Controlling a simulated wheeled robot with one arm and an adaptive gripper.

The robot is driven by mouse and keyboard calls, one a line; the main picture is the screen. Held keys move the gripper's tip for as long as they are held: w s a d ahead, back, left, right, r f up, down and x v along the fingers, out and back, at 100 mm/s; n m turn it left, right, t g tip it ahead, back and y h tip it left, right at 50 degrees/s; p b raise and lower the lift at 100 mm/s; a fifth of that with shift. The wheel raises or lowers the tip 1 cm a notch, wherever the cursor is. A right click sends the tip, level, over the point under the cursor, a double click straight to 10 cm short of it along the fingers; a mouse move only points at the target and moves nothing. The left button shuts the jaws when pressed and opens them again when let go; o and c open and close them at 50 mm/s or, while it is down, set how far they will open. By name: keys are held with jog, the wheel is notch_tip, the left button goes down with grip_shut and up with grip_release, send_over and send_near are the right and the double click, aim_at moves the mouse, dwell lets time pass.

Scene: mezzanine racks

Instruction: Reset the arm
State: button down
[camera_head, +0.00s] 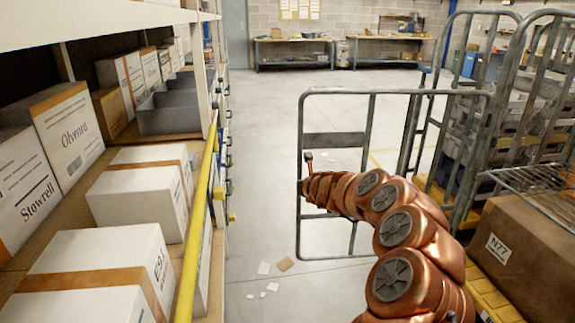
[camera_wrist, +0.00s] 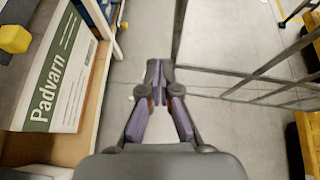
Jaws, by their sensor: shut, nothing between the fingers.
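My copper-coloured arm reaches forward from the lower right in the head view, in front of a grey metal cage gate. Its far end is at the gate's left side, where my gripper (camera_head: 308,160) shows only as a small dark tip. In the wrist view my gripper (camera_wrist: 158,92) points ahead over the concrete floor. Its dark fingers with purple inner links meet at the tips, with nothing between them. A white and green box marked Padvarn (camera_wrist: 62,70) is left of the gripper, apart from it.
Shelves with a yellow rail (camera_head: 200,215) and white boxes (camera_head: 140,195) line the left. The cage gate (camera_head: 302,200) and roll cages (camera_head: 480,110) stand right, with a brown N77 box (camera_head: 525,255). Paper scraps (camera_head: 285,264) lie on the floor.

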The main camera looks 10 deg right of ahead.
jog(key=s+a+r+n+g+y, duration=0.3)
jog(key=s+a+r+n+y, duration=0.5)
jog(key=s+a+r+n, duration=0.8)
jog(key=s+a+n+g, duration=0.2)
jog(key=s+a+n, duration=0.25)
jog(key=s, duration=0.25)
jog(key=s+d+f+n+g+h, duration=0.1)
jog(key=s+d+f+n+g, duration=0.2)
jog(key=s, duration=0.6)
jog(key=s+d+f+n+g+h, duration=0.15)
jog(key=s+f+n, duration=0.35)
jog(key=s, duration=0.5)
jog(key=s+d+f+n+g+h, duration=0.3)
jog(key=s+d, duration=0.7)
jog(key=s, duration=0.2)
jog(key=s+d+f+n+g+h, duration=0.3)
jog(key=s+d+h, duration=0.1)
jog(key=s+d, duration=0.6)
notch_tip(320, 180, up, 19)
jog(key=t+p, duration=0.1)
jog(key=p, duration=1.7)
jog(key=shift+s+a, duration=0.35)
jog(key=shift+s, duration=0.1)
